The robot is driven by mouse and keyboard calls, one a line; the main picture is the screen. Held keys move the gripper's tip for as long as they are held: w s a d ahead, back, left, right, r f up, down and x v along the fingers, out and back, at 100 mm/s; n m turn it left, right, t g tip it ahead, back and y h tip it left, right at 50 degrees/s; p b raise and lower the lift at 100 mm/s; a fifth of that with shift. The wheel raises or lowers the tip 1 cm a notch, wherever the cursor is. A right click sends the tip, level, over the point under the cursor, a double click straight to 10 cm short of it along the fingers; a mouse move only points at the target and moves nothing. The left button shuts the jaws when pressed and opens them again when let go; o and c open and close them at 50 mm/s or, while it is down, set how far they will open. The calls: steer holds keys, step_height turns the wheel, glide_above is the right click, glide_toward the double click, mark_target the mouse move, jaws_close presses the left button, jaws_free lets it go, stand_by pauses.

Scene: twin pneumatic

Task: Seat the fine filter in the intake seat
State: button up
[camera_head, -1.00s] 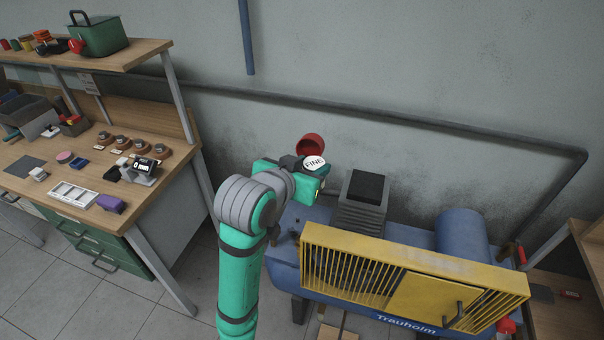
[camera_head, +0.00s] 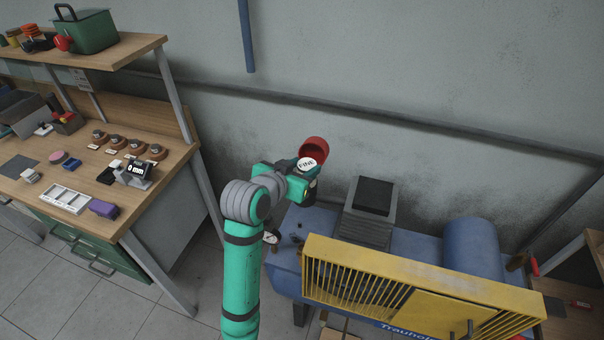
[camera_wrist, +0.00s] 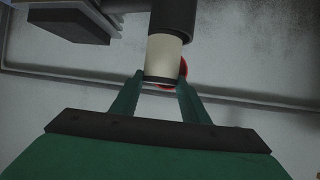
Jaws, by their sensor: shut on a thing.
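My gripper (camera_wrist: 155,92) is shut on the fine filter (camera_wrist: 163,58), a cream cylinder with a dark lower band, seen between the fingers in the wrist view. In the head view the filter's white top (camera_head: 307,164), marked FINE, faces up at the end of my arm, above the left end of the blue compressor (camera_head: 410,243). A red round cup-like part (camera_head: 313,147) shows just behind the filter; its edge also shows behind the cylinder in the wrist view (camera_wrist: 183,70). I cannot tell whether they touch.
A grey finned block with a dark top (camera_head: 373,197) stands right of my gripper. A yellow slatted guard (camera_head: 420,290) fronts the compressor. A workbench (camera_head: 95,205) with small parts stands at left. A pipe (camera_head: 400,141) runs along the wall behind.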

steer(key=f, duration=0.2)
steer(key=w+f, duration=0.1)
steer(key=f, duration=0.1)
steer(key=shift+w+a, duration=0.1)
steer(key=shift+a, duration=0.15)
steer(key=shift+c, duration=0.4)
steer(key=shift+f, duration=0.15)
steer(key=shift+d+f, duration=0.1)
steer(key=o, duration=1.2)
steer(key=shift+c, duration=0.2)
